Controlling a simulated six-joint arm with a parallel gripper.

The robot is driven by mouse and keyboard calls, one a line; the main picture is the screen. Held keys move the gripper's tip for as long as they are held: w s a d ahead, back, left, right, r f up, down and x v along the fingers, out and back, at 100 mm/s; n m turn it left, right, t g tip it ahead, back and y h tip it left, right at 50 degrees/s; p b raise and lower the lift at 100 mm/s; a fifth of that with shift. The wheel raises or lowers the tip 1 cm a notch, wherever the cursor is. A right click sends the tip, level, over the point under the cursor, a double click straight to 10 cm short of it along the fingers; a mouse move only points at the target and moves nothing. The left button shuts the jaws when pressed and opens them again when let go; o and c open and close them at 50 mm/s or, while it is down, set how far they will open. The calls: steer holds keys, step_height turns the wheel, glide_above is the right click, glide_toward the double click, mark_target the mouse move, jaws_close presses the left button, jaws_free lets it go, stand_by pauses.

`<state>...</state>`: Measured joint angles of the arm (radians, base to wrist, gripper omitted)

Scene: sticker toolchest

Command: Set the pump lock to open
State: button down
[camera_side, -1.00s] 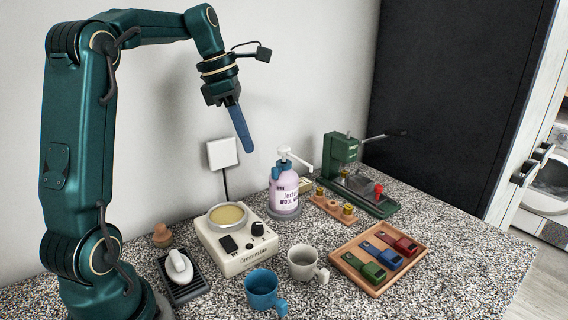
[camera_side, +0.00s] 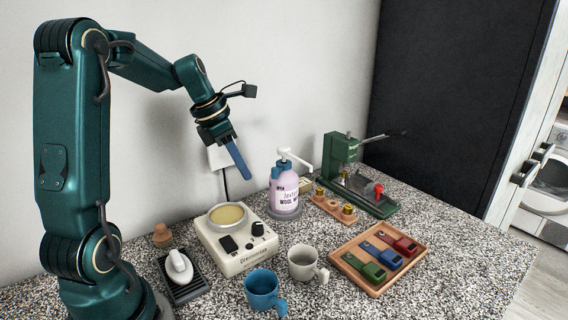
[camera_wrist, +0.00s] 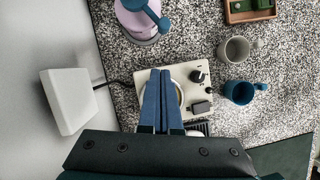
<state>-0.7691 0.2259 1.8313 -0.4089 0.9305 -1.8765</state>
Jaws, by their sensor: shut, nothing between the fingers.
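The pump bottle (camera_side: 284,190) is lilac with a blue-grey collar and a white pump head (camera_side: 293,157), and stands upright on a grey base behind the warmer. In the wrist view the bottle (camera_wrist: 140,22) is at the top, partly cut off, with a blue piece on its top. The lock's setting is too small to tell. My gripper (camera_side: 243,172) is shut and empty, its blue fingers pointing down and right. It hangs in the air left of the bottle, above the warmer, and touches nothing. In the wrist view the shut fingers (camera_wrist: 159,90) lie over the warmer's round pan.
The cream warmer (camera_side: 240,254) stands before the bottle. Blue mug (camera_side: 262,289) and grey mug (camera_side: 302,262) are in front. A wooden tray (camera_side: 378,284) holds coloured blocks at right. A green press (camera_side: 343,152) stands behind. A white wall box (camera_side: 219,158) is near my gripper.

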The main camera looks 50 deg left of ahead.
mark_target(282, 166)
steer(key=shift+w+d+r, duration=0.1)
steer(key=shift+w+d, duration=0.2)
steer(key=shift+w, duration=0.65)
steer(key=shift+w+d, duration=0.25)
steer(key=shift+w, duration=0.65)
steer(key=shift+w+d, duration=0.7)
